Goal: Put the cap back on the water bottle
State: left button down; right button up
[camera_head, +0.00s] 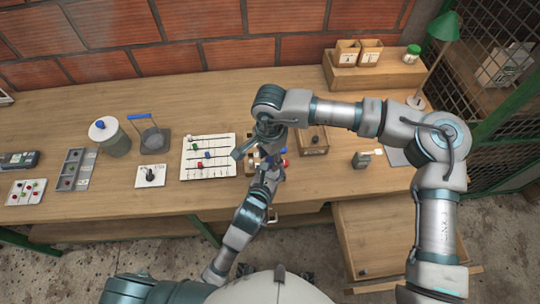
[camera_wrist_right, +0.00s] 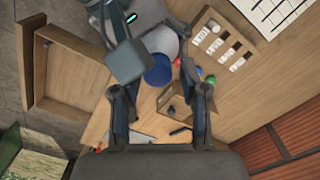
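My right gripper (camera_wrist_right: 160,97) is open in the right wrist view, its two fingers wide apart. A round blue piece (camera_wrist_right: 158,70), which looks like the bottle cap, shows beyond and between the fingers. Behind it is a pale grey rounded body (camera_wrist_right: 161,41); I cannot tell whether this is the bottle or whether the blue piece sits on it. My left arm comes in beside them, and its grey end block partly covers them. In the head view my right gripper (camera_head: 252,148) and left gripper (camera_head: 268,168) are close together over the bench; the left fingers are unclear.
A board with colored sliders (camera_head: 208,158) lies left of the grippers. A jar with a blue knob (camera_head: 110,138) stands farther left. A wooden box (camera_head: 313,140) stands to the right. An open drawer (camera_head: 378,225) juts out at the front right.

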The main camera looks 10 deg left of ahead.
dwell(0.3)
jog(key=shift+d+r, duration=0.1)
jog(key=shift+r, duration=2.15)
jog(key=shift+c, duration=0.4)
jog(key=n, duration=0.1)
jog(key=r+n, duration=0.1)
jog(key=n, duration=0.3)
jog(key=shift+a+r, duration=0.25)
jog(key=n, duration=0.2)
jog(key=r+n, duration=0.1)
jog(key=n, duration=0.1)
jog(key=r+n, duration=0.1)
jog(key=n, duration=0.1)
jog(key=shift+w+d, duration=0.1)
jog(key=shift+d, duration=0.15)
jog(key=shift+f, duration=0.1)
